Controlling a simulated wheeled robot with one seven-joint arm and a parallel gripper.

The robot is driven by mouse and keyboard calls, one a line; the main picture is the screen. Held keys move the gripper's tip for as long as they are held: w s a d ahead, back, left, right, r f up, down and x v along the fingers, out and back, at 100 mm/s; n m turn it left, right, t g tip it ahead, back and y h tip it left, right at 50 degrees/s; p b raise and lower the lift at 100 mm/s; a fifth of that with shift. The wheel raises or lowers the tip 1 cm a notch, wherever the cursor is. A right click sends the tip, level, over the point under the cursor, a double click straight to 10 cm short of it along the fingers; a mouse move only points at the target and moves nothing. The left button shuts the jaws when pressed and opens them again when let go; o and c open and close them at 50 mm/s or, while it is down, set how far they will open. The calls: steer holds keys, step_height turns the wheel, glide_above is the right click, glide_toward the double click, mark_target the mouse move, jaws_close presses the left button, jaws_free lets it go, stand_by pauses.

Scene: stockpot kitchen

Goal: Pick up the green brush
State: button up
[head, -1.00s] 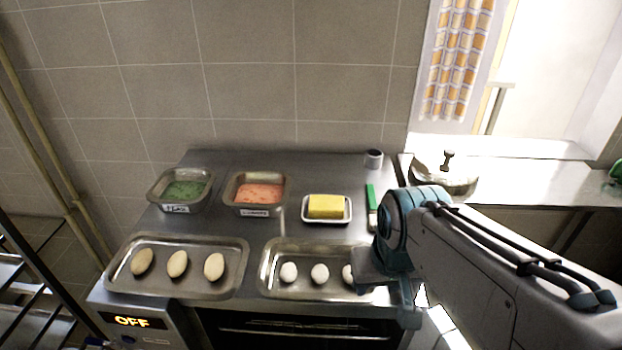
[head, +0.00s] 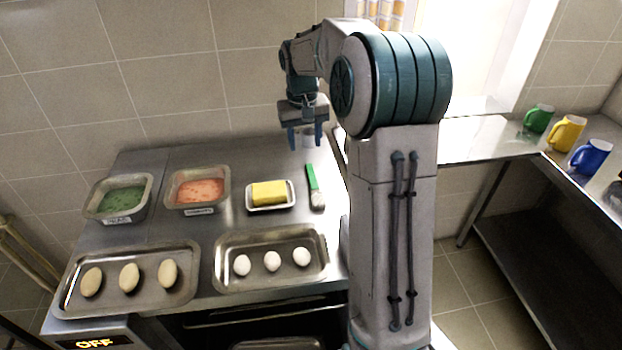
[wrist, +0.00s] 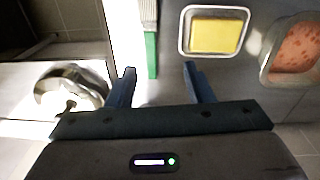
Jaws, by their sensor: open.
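The green brush (head: 312,178) lies on the steel counter, right of the butter dish, with its green handle toward the wall and its pale bristles toward the front. In the wrist view, the brush (wrist: 151,55) shows at the top, its handle end just ahead of the gap between the fingers. My gripper (head: 305,142) is open and empty, pointing down above the back of the counter, beyond the handle end. In the wrist view, the open fingers of my gripper (wrist: 160,72) are apart and not touching the brush.
A yellow butter block (head: 268,193) sits in a white dish left of the brush. Trays of eggs (head: 272,261) and oval dough pieces (head: 129,277) lie in front. Tubs of green (head: 122,200) and orange (head: 200,190) food stand left. A metal pot (wrist: 72,88) shows in the wrist view.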

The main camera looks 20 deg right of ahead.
steer(key=p, duration=0.1)
glide_above(312, 175)
step_height(312, 175, down, 3)
steer(key=m, duration=0.1)
steer(key=shift+g+y, duration=0.3)
steer(key=f, duration=0.3)
steer(key=f+p, duration=0.1)
steer(key=f, duration=0.4)
steer(key=shift+s+d+f, duration=0.1)
steer(key=shift+d+f, duration=0.2)
steer(key=shift+d, duration=0.05)
steer(key=shift+a+f+p, duration=0.2)
steer(key=shift+f+p, duration=0.4)
steer(key=shift+f, duration=0.7)
steer(key=shift+a+f+p, duration=0.15)
steer(key=shift+f+p, duration=0.4)
steer(key=shift+f, duration=0.75)
jaws_close()
